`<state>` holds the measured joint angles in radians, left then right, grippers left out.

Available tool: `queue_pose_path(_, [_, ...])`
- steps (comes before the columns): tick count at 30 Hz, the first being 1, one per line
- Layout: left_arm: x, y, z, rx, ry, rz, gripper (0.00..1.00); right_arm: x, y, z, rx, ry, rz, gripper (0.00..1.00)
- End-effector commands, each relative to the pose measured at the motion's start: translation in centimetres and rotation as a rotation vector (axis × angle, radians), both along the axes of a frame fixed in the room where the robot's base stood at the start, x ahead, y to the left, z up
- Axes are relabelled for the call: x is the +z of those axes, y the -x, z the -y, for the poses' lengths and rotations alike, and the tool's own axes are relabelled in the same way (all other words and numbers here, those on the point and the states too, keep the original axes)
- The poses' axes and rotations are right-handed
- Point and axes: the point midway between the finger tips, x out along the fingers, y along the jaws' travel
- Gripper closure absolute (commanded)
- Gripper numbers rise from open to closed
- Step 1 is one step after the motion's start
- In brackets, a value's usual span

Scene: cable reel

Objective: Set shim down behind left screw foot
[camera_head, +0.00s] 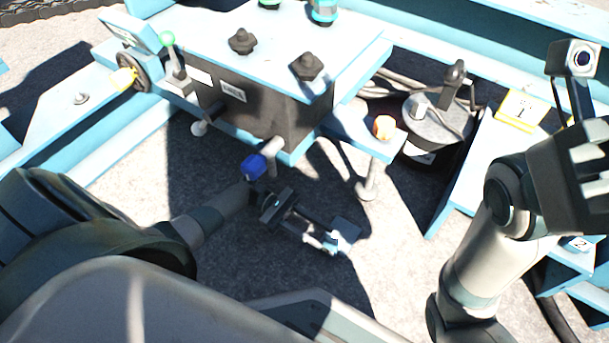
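My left gripper (329,237) reaches in from the lower left, low over the concrete in front of the blue machine frame. A small flat grey-blue plate, which looks like the shim (347,229), is at its fingertips and appears held between them. Another screw foot (367,191) stands under the right bracket, just above and right of the shim. My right gripper (597,160) is raised at the right edge, its fingers partly cut off.
A dark box with a blue-capped spout (255,166) hangs under the blue frame top (275,50), between the feet. A green-knobbed lever (169,40) stands at the left. A motor drum (437,122) with cables sits at the right. Concrete around my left gripper is clear.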

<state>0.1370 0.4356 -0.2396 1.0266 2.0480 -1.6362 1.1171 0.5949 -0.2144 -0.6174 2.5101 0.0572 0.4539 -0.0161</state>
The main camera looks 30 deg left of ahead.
Motion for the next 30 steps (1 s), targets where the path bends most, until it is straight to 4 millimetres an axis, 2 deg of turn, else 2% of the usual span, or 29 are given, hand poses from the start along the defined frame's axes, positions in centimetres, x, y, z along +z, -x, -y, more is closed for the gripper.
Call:
queue_pose_path(3, [0.2,-0.1,-1.9,0.002,-0.001,-0.002,0.66,0.3,-0.1,0.0,0.0,-0.001,-0.006,0.69])
queue_pose_path(9, [0.0,-0.2,-3.6,0.001,0.0,0.0,0.66,0.3,-0.2,0.0,-0.001,-0.004,-0.013,0.69])
queue_pose_path(30, [0.0,-0.1,-4.0,0.0,0.0,0.0,0.66,0.4,-0.2,0.1,-0.003,-0.008,-0.009,0.69])
